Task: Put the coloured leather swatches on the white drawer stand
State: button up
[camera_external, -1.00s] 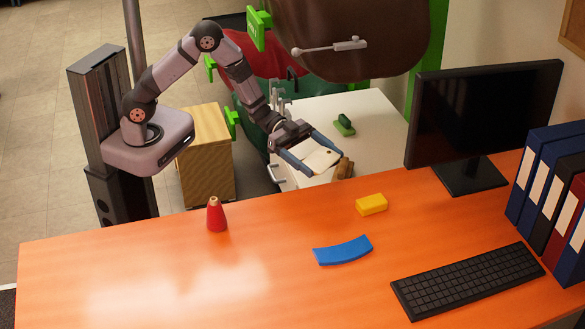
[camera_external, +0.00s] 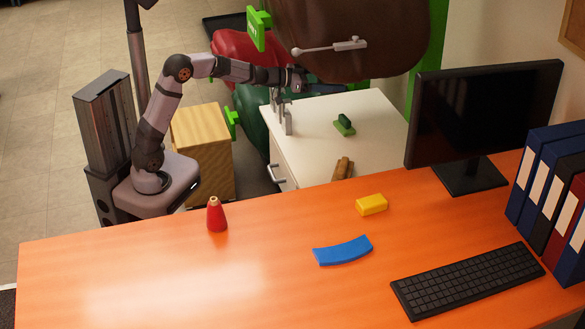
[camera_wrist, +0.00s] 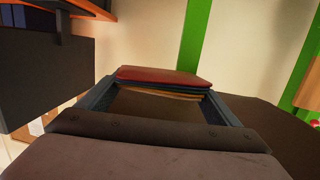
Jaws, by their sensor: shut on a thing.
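My gripper (camera_external: 318,87) is up at the back of the white drawer stand (camera_external: 375,108), beside the hanging brown saddle piece. In the wrist view my gripper (camera_wrist: 162,88) is shut on a thin stack of leather swatches (camera_wrist: 165,76). The stack has a red top, with dark and tan edges below it. In the external view the held stack is hidden or too dark to make out. No loose swatch shows on the visible part of the stand's top.
A green brush-like thing (camera_external: 344,126), a brown piece (camera_external: 342,168) and metal bottles (camera_external: 287,120) stand on the drawer stand. The brown saddle piece (camera_external: 372,45) hangs above its back. The orange desk (camera_external: 150,275) holds a monitor (camera_external: 483,115).

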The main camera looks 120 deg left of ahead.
jog(key=shift+n+g+y, duration=0.5)
jog(key=shift+n+g, duration=0.1)
jog(key=shift+g, duration=0.1)
jog(key=s+a, duration=0.1)
jog(key=s+a+b, duration=0.1)
jog(key=s, duration=0.1)
jog(key=shift+s+a, duration=0.2)
jog(key=shift+a, duration=0.15)
send_over(322, 147)
notch_tip(322, 147, down, 18)
jog(key=shift+a+f+b, duration=0.2)
jog(key=shift+f+b, duration=0.8)
jog(key=shift+f, duration=4.35)
jog(key=shift+f, duration=0.1)
jog(key=shift+f, duration=0.15)
jog(key=o, duration=1)
jog(key=shift+r, duration=0.2)
jog(key=p+v, duration=0.1)
jog(key=v, duration=1.1)
jog(key=shift+f, duration=0.1)
